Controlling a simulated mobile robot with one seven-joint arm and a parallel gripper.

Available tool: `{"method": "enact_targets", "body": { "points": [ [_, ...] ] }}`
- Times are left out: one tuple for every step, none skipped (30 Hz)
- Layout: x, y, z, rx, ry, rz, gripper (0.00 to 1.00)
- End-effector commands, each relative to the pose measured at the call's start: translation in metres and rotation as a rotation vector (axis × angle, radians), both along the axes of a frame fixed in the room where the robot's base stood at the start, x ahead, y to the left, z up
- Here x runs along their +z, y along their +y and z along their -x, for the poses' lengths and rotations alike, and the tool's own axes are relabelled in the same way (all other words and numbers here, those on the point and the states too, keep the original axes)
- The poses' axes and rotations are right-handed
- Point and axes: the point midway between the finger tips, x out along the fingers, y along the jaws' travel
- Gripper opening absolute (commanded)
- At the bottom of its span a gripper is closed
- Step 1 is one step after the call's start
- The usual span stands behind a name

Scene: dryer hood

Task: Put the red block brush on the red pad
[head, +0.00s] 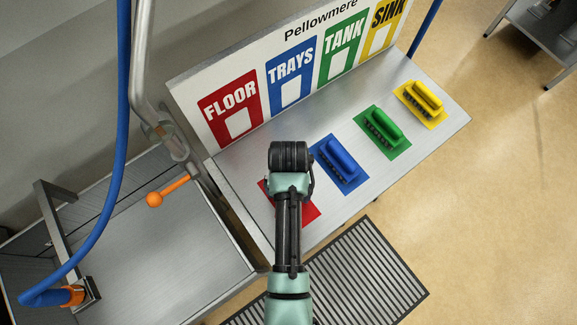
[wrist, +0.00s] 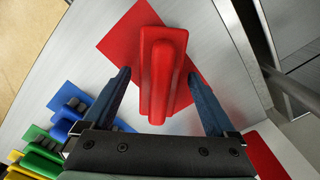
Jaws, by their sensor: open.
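The red block brush (wrist: 163,78) shows in the wrist view, its long raised handle pointing towards my gripper. It lies over the red pad (wrist: 118,38), which is turned at an angle to it; I cannot tell whether they touch. My gripper (wrist: 160,73) is open, one finger on each side of the brush with a gap to both. In the head view my gripper (head: 290,158) is above the near left part of the steel table. The red pad (head: 308,214) shows there only at its edges, and my arm hides the brush.
Blue (head: 339,162), green (head: 382,132) and yellow (head: 421,103) brushes sit on matching pads to the right. A signboard (head: 292,72) stands along the back. A sink (head: 165,268) with a hose (head: 122,120) and orange-knobbed lever (head: 166,192) is at left. A floor grate (head: 375,270) lies in front.

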Motion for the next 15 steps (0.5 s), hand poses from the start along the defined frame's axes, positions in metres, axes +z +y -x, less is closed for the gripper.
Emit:
{"method": "enact_targets", "body": {
  "points": [
    [0.007,0.0,-0.001,0.0,-0.003,-0.001,0.92],
    [0.011,0.0,-0.001,0.0,-0.004,0.0,0.92],
    [0.019,0.0,-0.001,0.0,-0.005,0.0,0.92],
    [0.025,0.0,-0.001,0.0,-0.004,0.0,0.92],
    [0.031,0.0,-0.001,0.0,-0.006,0.0,0.92],
    [0.041,0.0,-0.002,0.0,-0.006,0.0,0.92],
    [0.048,0.0,-0.002,0.0,-0.007,0.0,0.92],
    [0.054,0.0,-0.001,0.0,-0.006,0.0,0.92],
    [0.063,0.0,-0.002,0.0,-0.006,0.0,0.92],
    [0.069,0.0,-0.002,0.0,-0.006,0.0,0.92],
    [0.075,0.0,-0.002,0.0,-0.006,0.0,0.92],
    [0.082,0.0,-0.001,0.0,-0.005,0.0,0.92],
    [0.088,0.0,-0.001,0.0,-0.005,0.0,0.92],
    [0.094,0.0,-0.001,0.0,-0.004,0.0,0.92],
    [0.1,0.0,-0.001,0.0,-0.003,0.0,0.92]
  ]
}}
